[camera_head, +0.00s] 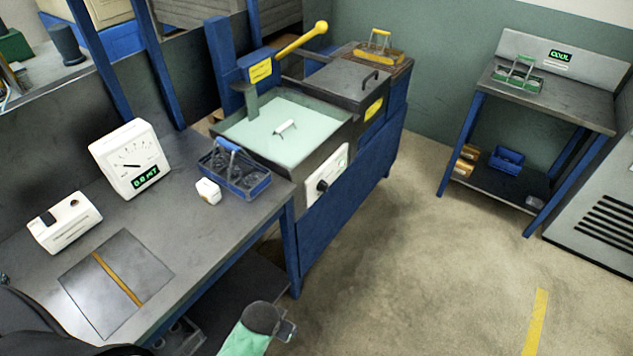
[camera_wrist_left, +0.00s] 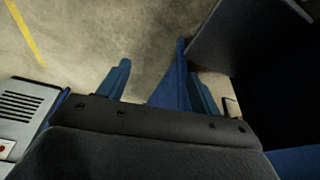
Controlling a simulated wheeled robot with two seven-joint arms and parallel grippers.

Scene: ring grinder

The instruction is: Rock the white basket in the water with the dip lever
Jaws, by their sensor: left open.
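The tank (camera_head: 226,132) holds pale green water in the head view. A small white handle (camera_head: 285,127) shows at the water surface; the rest of the white basket is hidden or unclear below it. The dip lever (camera_head: 302,40), with a yellow grip and knob, rises behind the tank and points up to the right. My left gripper (camera_wrist_left: 157,70) is open and empty in the left wrist view, with floor and a blue leg beyond its fingers. It is away from the lever. In the head view, part of my arm with a green section (camera_head: 245,338) shows at the bottom edge.
A blue basket (camera_head: 250,188) with dark round parts stands on the left bench beside the tank. A white dial gauge (camera_head: 131,155) and a white box (camera_head: 63,223) stand there too. A green basket (camera_head: 517,80) is on the right table. The floor between is clear.

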